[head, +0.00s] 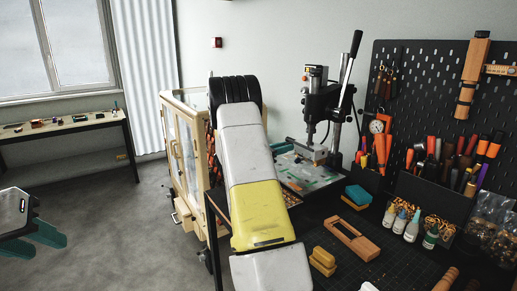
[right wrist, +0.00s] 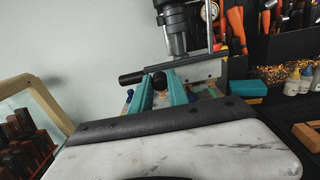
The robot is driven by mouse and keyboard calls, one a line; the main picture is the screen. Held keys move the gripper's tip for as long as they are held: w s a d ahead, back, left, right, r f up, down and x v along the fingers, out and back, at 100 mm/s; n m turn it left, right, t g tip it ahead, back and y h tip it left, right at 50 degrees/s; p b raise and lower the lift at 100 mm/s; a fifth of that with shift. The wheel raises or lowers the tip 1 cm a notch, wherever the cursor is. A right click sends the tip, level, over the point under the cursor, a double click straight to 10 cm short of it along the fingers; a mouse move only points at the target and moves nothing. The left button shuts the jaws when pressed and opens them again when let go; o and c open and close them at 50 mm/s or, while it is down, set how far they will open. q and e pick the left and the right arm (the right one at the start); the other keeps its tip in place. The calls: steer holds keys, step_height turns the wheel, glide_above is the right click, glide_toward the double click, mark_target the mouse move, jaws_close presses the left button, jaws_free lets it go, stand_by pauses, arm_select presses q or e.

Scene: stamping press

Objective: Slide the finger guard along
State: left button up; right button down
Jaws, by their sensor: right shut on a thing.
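The stamping press (head: 322,100) stands on the bench in front of the pegboard, with its lever raised. Low at its front is a pale metal plate, which looks like the finger guard (head: 313,153); it also shows in the right wrist view (right wrist: 208,71). A black knob (right wrist: 159,77) sits at the guard. My right gripper (right wrist: 160,88) has its teal fingers on either side of this knob and is shut on it. In the head view my right arm hides most of this gripper. My left gripper (head: 37,238) is at the far left, empty, with its fingers apart.
Several small bottles (head: 411,225) and tool holders stand to the right. A cream cabinet (head: 183,150) is left of my right arm.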

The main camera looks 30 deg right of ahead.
step_height(320, 180, up, 9)
steer(key=c, duration=1.2)
jaws_free()
steer(key=shift+a, duration=0.1)
steer(key=shift+a, duration=0.1)
